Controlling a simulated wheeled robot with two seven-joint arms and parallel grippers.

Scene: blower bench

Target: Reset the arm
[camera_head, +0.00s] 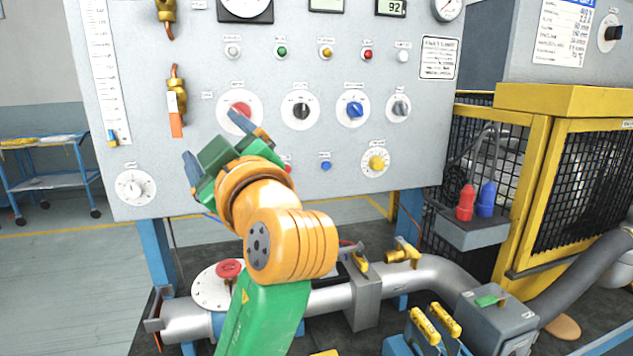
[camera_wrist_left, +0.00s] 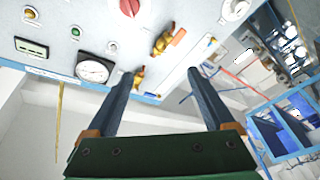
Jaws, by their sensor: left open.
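My left gripper (camera_head: 217,145) is raised in front of the lower left part of the grey control panel (camera_head: 330,75) in the head view. Its two fingers are spread apart with nothing between them. In the left wrist view the open fingers (camera_wrist_left: 165,82) point toward the panel (camera_wrist_left: 110,25), with the gauge and brass valves beyond them. My orange and green left arm (camera_head: 265,300) rises from the bottom of the head view. One fingertip overlaps the red knob (camera_head: 240,108) in the picture; I cannot tell whether it touches. My right gripper does not show.
A grey pipe (camera_head: 330,300) with a red-capped valve (camera_head: 229,268) runs below the panel. A yellow-framed cage (camera_head: 545,170) and a box with red and blue plugs (camera_head: 475,232) stand at right. A blue cart (camera_head: 45,180) stands at left, with open floor before it.

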